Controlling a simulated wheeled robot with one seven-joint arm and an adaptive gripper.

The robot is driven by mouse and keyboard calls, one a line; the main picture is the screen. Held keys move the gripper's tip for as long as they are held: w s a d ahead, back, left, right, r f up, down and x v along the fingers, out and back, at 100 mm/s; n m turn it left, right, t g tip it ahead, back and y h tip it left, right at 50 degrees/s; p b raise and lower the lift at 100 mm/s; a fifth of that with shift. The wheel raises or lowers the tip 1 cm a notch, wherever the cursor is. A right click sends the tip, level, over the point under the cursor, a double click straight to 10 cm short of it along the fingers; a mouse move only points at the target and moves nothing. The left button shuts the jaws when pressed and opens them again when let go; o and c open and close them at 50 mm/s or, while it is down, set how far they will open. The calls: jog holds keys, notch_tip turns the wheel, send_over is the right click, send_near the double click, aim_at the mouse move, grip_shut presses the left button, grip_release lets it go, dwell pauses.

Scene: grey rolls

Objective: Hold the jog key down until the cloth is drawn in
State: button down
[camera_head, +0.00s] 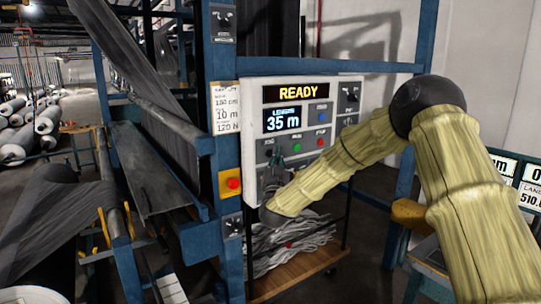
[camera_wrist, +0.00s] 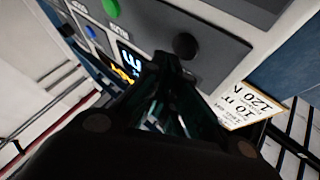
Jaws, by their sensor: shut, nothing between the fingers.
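The control panel (camera_head: 348,130) shows "READY" in yellow and a length of 35 m in blue. My gripper (camera_head: 276,160) is shut and empty at the panel's lower left, in front of the spot by the small jog label; it hides the key there. In the wrist view, my gripper's fingertips (camera_wrist: 168,60) lie close beside a round black key (camera_wrist: 186,45), apparently the jog key. I cannot tell whether they touch it or whether it is pressed. The dark grey cloth (camera_head: 50,220) comes from the lower left, and dark cloth also hangs across the machine.
Green, red and blue buttons sit right of the black key; the green button (camera_head: 297,143) is nearest. A red stop button (camera_head: 233,183) on a yellow box is left of the panel. A blue frame post (camera_head: 222,120) stands beside it. A wooden cart (camera_head: 300,272) holds cloth scraps below.

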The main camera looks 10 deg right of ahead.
jog(key=shift+w, duration=0.15)
jog(key=shift+w+a+b, duration=0.2)
jog(key=shift+w+b, duration=0.05)
jog(key=shift+b, duration=0.15)
jog(key=shift+w+a+b, duration=0.1)
jog(key=shift+w+b, duration=0.2)
jog(key=shift+w, duration=0.05)
dwell(4.3)
jog(key=shift+s, duration=0.1)
dwell(1.4)
jog(key=shift+s+d+b, duration=0.25)
jog(key=shift+s+b, duration=0.05)
jog(key=shift+s, duration=0.4)
jog(key=shift+s+d+b, duration=0.2)
jog(key=shift+s+d, duration=0.1)
jog(key=shift+s, duration=0.5)
jog(key=shift+s+d+b, duration=0.15)
jog(key=shift+s+d, duration=0.1)
jog(key=shift+s, duration=0.5)
jog(key=shift+s+d+b, duration=0.2)
jog(key=shift+s+d, duration=0.1)
jog(key=shift+s, duration=0.5)
